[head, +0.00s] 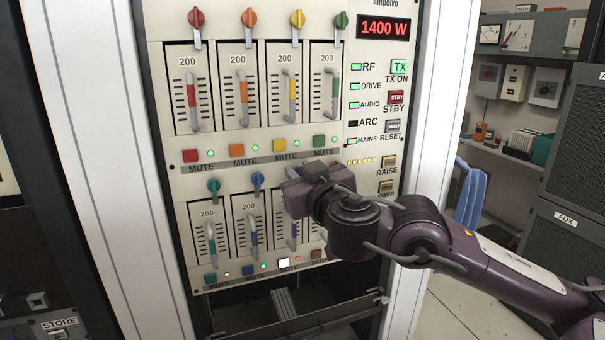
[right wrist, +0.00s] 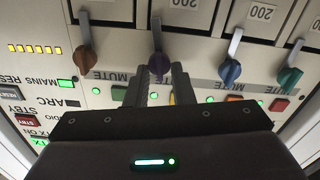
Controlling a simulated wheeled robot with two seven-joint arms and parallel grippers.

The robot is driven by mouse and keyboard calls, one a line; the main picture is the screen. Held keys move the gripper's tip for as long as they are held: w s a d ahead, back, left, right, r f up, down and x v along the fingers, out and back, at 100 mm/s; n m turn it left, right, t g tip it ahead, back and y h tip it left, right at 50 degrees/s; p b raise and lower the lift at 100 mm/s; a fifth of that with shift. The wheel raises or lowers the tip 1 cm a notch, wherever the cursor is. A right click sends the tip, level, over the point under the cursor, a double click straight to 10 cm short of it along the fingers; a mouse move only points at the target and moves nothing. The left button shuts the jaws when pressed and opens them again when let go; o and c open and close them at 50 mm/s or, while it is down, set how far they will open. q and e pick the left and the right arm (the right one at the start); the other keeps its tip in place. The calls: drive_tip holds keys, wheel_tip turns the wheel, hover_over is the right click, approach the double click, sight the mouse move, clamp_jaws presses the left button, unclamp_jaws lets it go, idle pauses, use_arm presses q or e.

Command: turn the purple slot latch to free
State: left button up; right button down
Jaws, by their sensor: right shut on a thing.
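The purple slot latch (right wrist: 158,64) shows in the right wrist view, where the picture is upside down. Its grey lever (right wrist: 156,32) points up in that picture, toward the slot, much like its neighbours' levers. My right gripper (right wrist: 159,80) has its two fingers on either side of the purple knob and is shut on it. In the head view my right gripper (head: 296,186) covers the latch, at the lower row of the panel. The purple slot's module (head: 279,215) and its purple handle (head: 293,231) partly show below. My left gripper is out of view.
A blue latch (right wrist: 230,71) and a brown latch (right wrist: 85,58) flank the purple one. An open tray (head: 300,315) lies below. The upper row of slots (head: 262,88) is unobstructed.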

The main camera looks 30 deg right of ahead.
drive_tip(key=n, duration=0.3)
drive_tip(key=shift+a+n, duration=0.1)
drive_tip(key=shift+n, duration=0.2)
drive_tip(key=shift+w+a+f+n+b, duration=0.15)
drive_tip(key=shift+n+b, duration=0.25)
drive_tip(key=shift+n, duration=1.6)
drive_tip(key=shift+s+f+n+b, duration=0.1)
drive_tip(key=shift+n+b, duration=0.25)
drive_tip(key=shift+n, duration=1.65)
drive_tip(key=shift+w+a+f+n+b, duration=0.15)
drive_tip(key=shift+n+b, duration=0.25)
drive_tip(key=shift+n, duration=1.6)
drive_tip(key=shift+s+d, duration=0.1)
drive_tip(key=c, duration=1.3)
unclamp_jaws()
drive_tip(key=shift+o, duration=0.2)
drive_tip(key=shift+f, duration=0.1)
